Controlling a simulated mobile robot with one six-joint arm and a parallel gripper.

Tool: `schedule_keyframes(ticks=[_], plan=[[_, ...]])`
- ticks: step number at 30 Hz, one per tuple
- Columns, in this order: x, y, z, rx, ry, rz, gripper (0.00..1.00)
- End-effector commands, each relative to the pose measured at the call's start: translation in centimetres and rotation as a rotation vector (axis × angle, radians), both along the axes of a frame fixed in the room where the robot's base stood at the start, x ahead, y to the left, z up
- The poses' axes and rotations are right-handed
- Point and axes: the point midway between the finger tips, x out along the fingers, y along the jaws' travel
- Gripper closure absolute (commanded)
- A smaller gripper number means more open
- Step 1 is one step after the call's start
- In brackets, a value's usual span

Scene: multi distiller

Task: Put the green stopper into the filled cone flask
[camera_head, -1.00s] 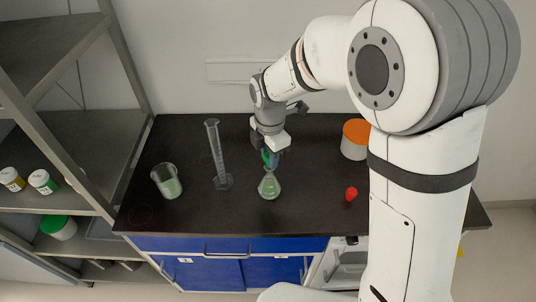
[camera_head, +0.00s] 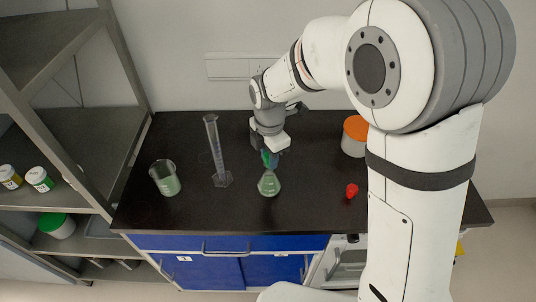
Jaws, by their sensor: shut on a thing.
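The cone flask (camera_head: 269,184) stands upright on the black bench top and holds pale green contents. My gripper (camera_head: 270,157) is directly above the flask, pointing down. It is shut on the green stopper (camera_head: 267,158), which shows as a small green patch between the fingers. The stopper is at or just above the flask's mouth. The fingers hide the flask's neck, so I cannot tell whether the stopper is seated in it.
A beaker with pale green contents (camera_head: 166,179) and a tall measuring cylinder (camera_head: 217,152) stand left of the flask. A red stopper (camera_head: 351,190) lies to the right. A white jar with an orange lid (camera_head: 355,135) stands behind it. Shelves (camera_head: 70,140) rise at the left.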

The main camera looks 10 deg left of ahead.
Motion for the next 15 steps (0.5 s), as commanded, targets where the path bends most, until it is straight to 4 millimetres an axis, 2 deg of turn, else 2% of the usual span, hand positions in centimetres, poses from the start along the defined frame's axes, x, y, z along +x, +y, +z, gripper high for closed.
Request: schedule_keyframes(ticks=[1,2,3,11,15], plan=[[-0.01,0.00,-0.20,0.000,0.000,0.000,0.95],[-0.01,0.01,-0.13,0.000,0.000,0.000,0.73],[-0.01,0.01,-0.10,0.000,0.000,0.000,0.69],[-0.04,0.01,-0.11,-0.001,0.001,0.001,0.49],[-0.04,0.01,-0.13,-0.001,0.001,0.001,0.49]])
